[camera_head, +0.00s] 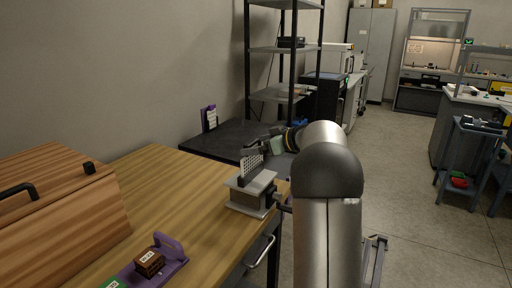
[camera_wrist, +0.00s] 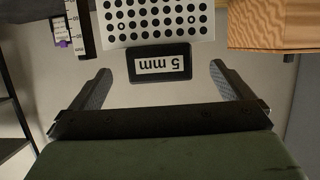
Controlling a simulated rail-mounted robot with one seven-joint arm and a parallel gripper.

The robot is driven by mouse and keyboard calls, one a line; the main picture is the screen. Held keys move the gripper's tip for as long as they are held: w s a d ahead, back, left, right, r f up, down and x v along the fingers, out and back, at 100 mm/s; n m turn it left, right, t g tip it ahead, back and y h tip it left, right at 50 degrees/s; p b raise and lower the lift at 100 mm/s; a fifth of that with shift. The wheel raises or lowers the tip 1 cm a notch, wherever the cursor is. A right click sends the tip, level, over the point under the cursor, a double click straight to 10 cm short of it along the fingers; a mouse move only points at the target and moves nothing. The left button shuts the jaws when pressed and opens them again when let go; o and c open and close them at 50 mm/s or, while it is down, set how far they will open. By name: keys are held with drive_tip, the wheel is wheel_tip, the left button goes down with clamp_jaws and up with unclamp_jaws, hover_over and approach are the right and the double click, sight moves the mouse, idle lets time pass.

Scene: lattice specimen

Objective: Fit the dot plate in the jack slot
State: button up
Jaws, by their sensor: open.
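The dot plate (camera_head: 252,163), white with black dots, stands upright or slightly tilted at the top of the grey jack (camera_head: 262,184) on the wooden table. In the wrist view the dot plate (camera_wrist: 155,20) fills the top middle, with its dark "5 mm" tab (camera_wrist: 160,63) facing me. My gripper (camera_wrist: 160,70) is open, one finger on each side of the tab, with clear gaps to both. In the head view my gripper (camera_head: 262,149) is just above and behind the plate. The slot and the plate's lower edge are hard to make out, so I cannot tell how deep it sits.
A wooden box (camera_head: 60,205) with a black handle stands at the left. A purple holder (camera_head: 170,246) with a brown labelled block (camera_head: 149,262) lies at the near edge. A black bench (camera_head: 220,140) and shelf rack (camera_head: 285,48) stand beyond. The table middle is clear.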

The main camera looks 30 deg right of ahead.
drive_tip(key=shift+b+v, duration=0.9)
drive_tip(key=shift+v, duration=1.1)
drive_tip(key=b+v, duration=0.1)
drive_tip(key=v, duration=1.6)
drive_tip(key=shift+s+b, duration=0.25)
drive_tip(key=shift+b, duration=0.1)
drive_tip(key=shift+d, duration=0.1)
